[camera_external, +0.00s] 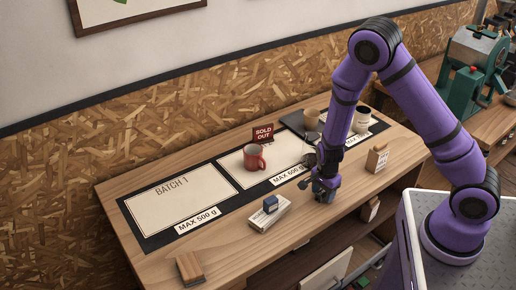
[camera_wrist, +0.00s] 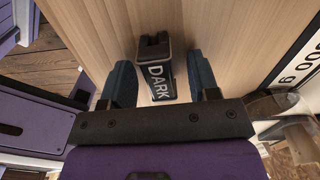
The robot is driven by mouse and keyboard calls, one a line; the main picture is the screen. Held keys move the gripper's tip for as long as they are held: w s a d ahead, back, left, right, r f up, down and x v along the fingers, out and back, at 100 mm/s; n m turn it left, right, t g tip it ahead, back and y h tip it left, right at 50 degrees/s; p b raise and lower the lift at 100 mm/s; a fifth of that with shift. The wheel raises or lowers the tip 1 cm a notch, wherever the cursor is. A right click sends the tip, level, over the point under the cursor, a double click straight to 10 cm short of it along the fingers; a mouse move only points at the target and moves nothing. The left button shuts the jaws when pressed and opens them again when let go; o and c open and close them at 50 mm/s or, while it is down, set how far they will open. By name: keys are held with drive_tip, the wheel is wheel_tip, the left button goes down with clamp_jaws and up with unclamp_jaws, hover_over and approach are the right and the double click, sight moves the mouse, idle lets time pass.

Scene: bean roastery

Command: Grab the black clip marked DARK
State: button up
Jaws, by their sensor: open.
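The black clip (camera_wrist: 157,68) has a white DARK label and lies on the wooden bench top (camera_wrist: 213,25). It shows between the two fingers of my gripper (camera_wrist: 158,85) in the wrist view. The fingers are open, with a gap on each side of the clip. In the external view my gripper (camera_external: 324,190) is low over the front part of the bench, and it hides the clip there.
A red mug (camera_external: 255,157) and a SOLD OUT sign (camera_external: 263,134) stand behind to the left. A tan bag (camera_external: 377,158) stands to the right. The bench's front edge is close.

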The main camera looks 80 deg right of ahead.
drive_tip(key=c, duration=1)
